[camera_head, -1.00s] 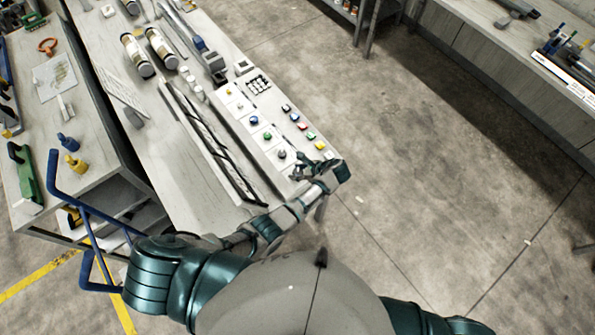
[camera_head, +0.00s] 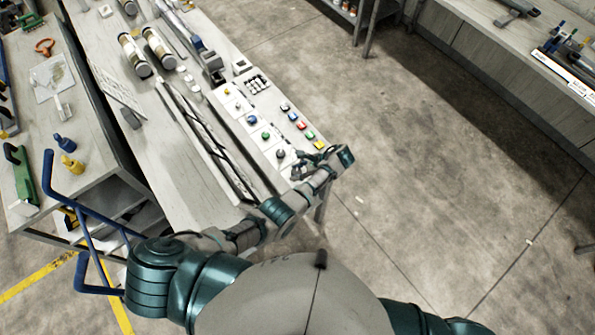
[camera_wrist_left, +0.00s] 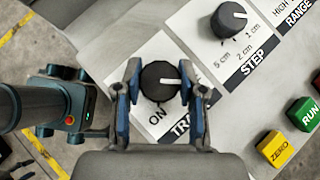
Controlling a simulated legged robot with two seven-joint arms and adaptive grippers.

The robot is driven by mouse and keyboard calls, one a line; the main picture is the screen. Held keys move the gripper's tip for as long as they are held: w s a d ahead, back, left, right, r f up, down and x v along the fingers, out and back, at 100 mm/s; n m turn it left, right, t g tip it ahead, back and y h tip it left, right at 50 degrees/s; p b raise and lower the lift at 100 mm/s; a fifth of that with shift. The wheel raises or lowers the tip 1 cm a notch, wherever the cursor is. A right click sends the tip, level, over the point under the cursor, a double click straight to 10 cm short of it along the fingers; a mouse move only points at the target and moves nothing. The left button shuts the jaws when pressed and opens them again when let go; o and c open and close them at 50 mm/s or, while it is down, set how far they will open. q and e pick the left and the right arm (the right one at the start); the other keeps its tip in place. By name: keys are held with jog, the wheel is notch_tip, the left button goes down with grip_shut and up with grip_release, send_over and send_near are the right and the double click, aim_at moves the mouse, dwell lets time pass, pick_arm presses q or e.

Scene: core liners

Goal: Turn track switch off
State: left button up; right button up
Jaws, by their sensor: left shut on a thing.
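The track switch is a black round knob (camera_wrist_left: 160,81) with a white pointer line, on a white plate (camera_wrist_left: 128,62) marked "ON" and "TRA..." in the left wrist view. The pointer lies roughly level, toward the right. The rest of the label is hidden by my gripper. My left gripper (camera_wrist_left: 162,86) has one finger on each side of the knob and is shut on it. In the head view my left gripper (camera_head: 298,168) is at the near end of the control panel (camera_head: 247,136). My right gripper does not show.
The step knob (camera_wrist_left: 229,20) sits just beyond the track switch. A yellow ZERO button (camera_wrist_left: 273,148) and a green RUN button (camera_wrist_left: 304,114) lie to the right. A long dark slotted rail (camera_head: 205,140) lies left of the panel. Open floor is to the right.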

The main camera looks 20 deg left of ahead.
pick_arm(q)
jog(key=o, duration=1.1)
jog(key=shift+o, duration=0.2)
jog(key=v, duration=1.2)
jog(key=shift+w, duration=0.1)
